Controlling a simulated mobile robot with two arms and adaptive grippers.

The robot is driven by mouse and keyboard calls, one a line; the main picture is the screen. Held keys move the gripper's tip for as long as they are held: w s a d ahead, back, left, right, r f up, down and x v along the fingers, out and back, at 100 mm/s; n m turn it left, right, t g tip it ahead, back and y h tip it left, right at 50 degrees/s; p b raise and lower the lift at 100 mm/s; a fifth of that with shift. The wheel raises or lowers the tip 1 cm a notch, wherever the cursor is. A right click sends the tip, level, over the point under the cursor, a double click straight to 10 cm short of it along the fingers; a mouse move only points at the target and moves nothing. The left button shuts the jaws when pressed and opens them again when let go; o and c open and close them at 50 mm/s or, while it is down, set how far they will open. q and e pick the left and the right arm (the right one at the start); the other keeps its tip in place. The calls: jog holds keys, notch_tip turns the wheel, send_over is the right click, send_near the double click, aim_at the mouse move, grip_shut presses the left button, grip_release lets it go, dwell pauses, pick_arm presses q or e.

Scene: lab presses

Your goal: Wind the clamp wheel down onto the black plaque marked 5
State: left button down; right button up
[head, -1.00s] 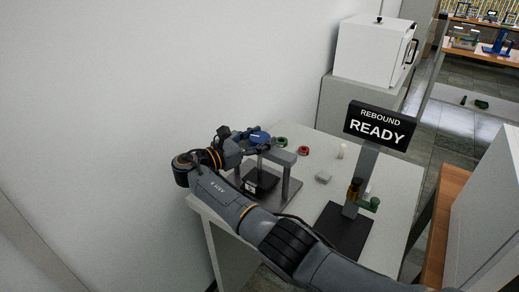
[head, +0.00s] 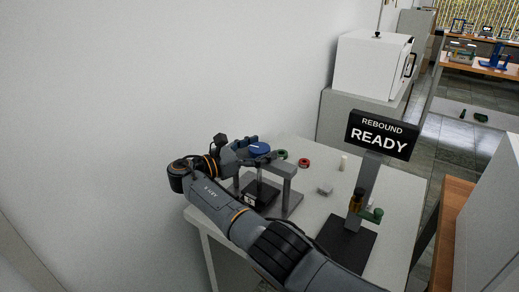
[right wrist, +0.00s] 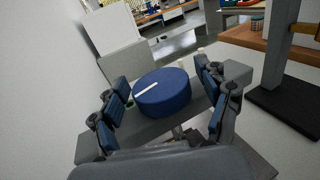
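The clamp wheel is a round blue knob (head: 258,149) with a white stripe, on top of a grey press frame (head: 289,172). A black block (head: 264,194) sits under the frame's crossbar; a small pale mark shows on its front, too small to read. My right gripper (head: 251,150) is at the wheel. In the right wrist view its open fingers stand on either side of the blue wheel (right wrist: 163,93), with gaps visible between the pads and the wheel. The wheel's screw and the clamp's lower end are mostly hidden. My left gripper is not in view.
A stand (head: 347,246) with a "REBOUND READY" display (head: 381,134) is at the right of the table. A green ring (head: 282,155), a red ring (head: 304,162), a grey block (head: 325,189) and a pale cylinder (head: 343,162) lie behind. A wall is close on the left.

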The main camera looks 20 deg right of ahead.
aim_at(260, 147)
notch_tip(260, 147, up, 10)
jog(key=shift+f, duration=0.1)
dwell(0.6)
